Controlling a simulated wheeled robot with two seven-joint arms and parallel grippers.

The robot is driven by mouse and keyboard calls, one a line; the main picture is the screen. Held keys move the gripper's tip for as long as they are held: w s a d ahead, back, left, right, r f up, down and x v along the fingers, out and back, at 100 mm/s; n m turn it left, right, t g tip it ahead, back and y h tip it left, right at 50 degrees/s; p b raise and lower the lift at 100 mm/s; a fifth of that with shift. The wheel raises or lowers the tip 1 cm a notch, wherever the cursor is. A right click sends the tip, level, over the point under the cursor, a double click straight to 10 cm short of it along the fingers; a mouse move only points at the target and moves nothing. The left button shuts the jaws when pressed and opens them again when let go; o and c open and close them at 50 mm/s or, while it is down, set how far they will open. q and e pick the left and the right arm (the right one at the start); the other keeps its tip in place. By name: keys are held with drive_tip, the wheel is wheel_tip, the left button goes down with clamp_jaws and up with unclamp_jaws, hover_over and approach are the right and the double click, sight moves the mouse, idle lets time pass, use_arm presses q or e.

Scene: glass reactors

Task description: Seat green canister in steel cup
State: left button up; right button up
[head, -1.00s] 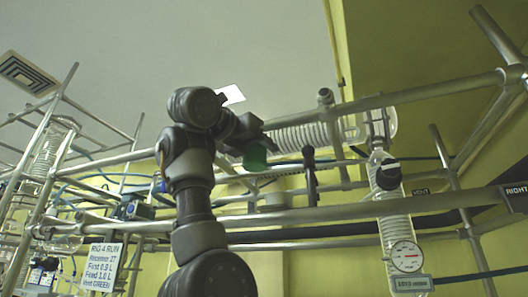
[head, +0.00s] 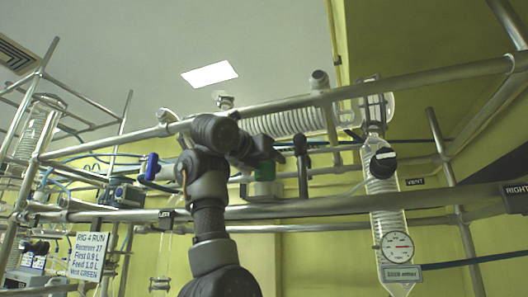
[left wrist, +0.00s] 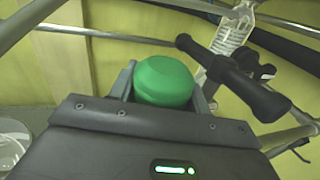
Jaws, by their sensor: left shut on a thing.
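The green canister (head: 264,170) is held by my left gripper (head: 262,150), which reaches in from the left just under the upper steel rail. In the left wrist view the canister's rounded green top (left wrist: 164,80) sits between the two fingers (left wrist: 163,92). The cup does not show in the left wrist view. My right gripper is not in view.
A black upright bar (head: 302,165) stands close right of the canister. The upper rail (head: 420,78) and lower rail (head: 330,205) cross the workspace. A coiled glass condenser (head: 290,122) lies behind, and a glass column with a gauge (head: 397,246) hangs at right.

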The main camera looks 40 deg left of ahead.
use_arm(q)
drive_tip(key=shift+w+a+r+p, duration=0.15)
drive_tip(key=shift+w+a+p, duration=0.15)
drive_tip(key=shift+w, duration=0.2)
drive_tip(key=shift+w+a+p, duration=0.25)
drive_tip(key=shift+w+p, duration=0.15)
drive_tip(key=shift+w, duration=0.55)
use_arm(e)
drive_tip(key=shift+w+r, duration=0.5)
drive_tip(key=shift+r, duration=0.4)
use_arm(q)
drive_tip(key=shift+s, duration=0.1)
drive_tip(key=shift+f, duration=0.2)
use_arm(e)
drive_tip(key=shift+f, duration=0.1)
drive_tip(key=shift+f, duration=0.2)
use_arm(q)
drive_tip(key=shift+s+f+b, duration=0.1)
drive_tip(key=shift+f+b, duration=1.35)
drive_tip(key=shift+b, duration=0.5)
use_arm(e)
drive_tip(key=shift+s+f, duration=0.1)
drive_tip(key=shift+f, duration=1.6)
use_arm(q)
drive_tip(key=o, duration=1.1)
